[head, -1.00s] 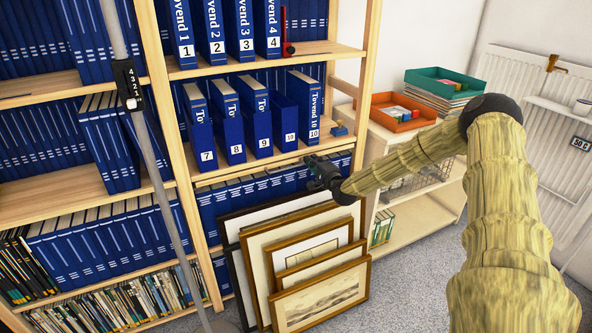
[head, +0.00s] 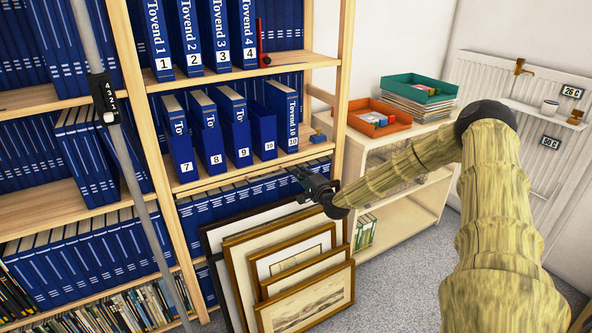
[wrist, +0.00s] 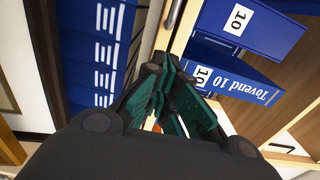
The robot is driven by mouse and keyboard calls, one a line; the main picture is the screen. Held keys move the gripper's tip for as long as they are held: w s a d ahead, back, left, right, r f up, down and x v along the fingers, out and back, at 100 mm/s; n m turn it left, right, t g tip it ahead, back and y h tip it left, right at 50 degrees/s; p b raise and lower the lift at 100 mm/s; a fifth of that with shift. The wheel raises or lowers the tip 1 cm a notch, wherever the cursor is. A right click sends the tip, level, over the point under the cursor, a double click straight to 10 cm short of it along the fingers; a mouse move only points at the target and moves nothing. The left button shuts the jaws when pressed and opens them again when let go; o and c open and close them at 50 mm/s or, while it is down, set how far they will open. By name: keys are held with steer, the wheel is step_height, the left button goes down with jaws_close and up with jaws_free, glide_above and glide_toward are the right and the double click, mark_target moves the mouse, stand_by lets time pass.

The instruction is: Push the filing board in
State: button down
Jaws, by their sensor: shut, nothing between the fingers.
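Blue binders stand on the middle shelf (head: 228,176), and I cannot tell which of them is the filing board. The tall one marked Tovend 10 (head: 286,118) is at the right end, with a shorter one marked 10 (head: 264,133) to its left. Both also show in the wrist view, as Tovend 10 (wrist: 240,82) and the plain 10 (wrist: 250,28). Binders 7 (head: 180,140), 8 (head: 208,138) and 9 (head: 236,130) stand further left. My gripper (head: 298,174) is shut and empty, just below and in front of the shelf's right end. Its green-padded fingers (wrist: 153,72) meet in the wrist view.
Several framed pictures (head: 305,296) lean against the shelf below my gripper. More blue binders (head: 205,204) fill the shelf underneath. A low cabinet (head: 392,222) with an orange tray (head: 372,128) and a teal tray (head: 412,83) stands to the right. A radiator (head: 485,75) is on the wall.

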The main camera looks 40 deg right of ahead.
steer(key=s+a, duration=0.1)
steer(key=s, duration=0.7)
steer(key=shift+a+f+p, duration=0.25)
steer(key=shift+p, duration=0.05)
steer(key=s+a+f+n+g+y+p, duration=0.1)
steer(key=s+a+f+n+g+p, duration=0.25)
steer(key=a, duration=0.55)
steer(key=s+a+f+n+g+y, duration=0.25)
steer(key=s+a+f, duration=0.3)
steer(key=a, duration=0.35)
steer(key=s+a+f+n+g+y+p, duration=0.1)
steer(key=s+a+f+n+g+p, duration=0.25)
steer(key=a, duration=0.55)
steer(key=s+a+f+n+g+p, duration=0.1)
steer(key=s+a+f+n+g, duration=0.2)
steer(key=s, duration=0.5)
steer(key=s+a+f+n+g+p, duration=0.1)
steer(key=s+a+f+n, duration=0.15)
steer(key=s+a, duration=0.4)
steer(key=s+n+g+h+p, duration=0.2)
steer(key=s+n+g, duration=0.2)
steer(key=s, duration=1.4)
steer(key=shift+s+r, duration=0.2)
steer(key=shift+s, duration=0.15)
steer(key=shift+a, duration=0.1)
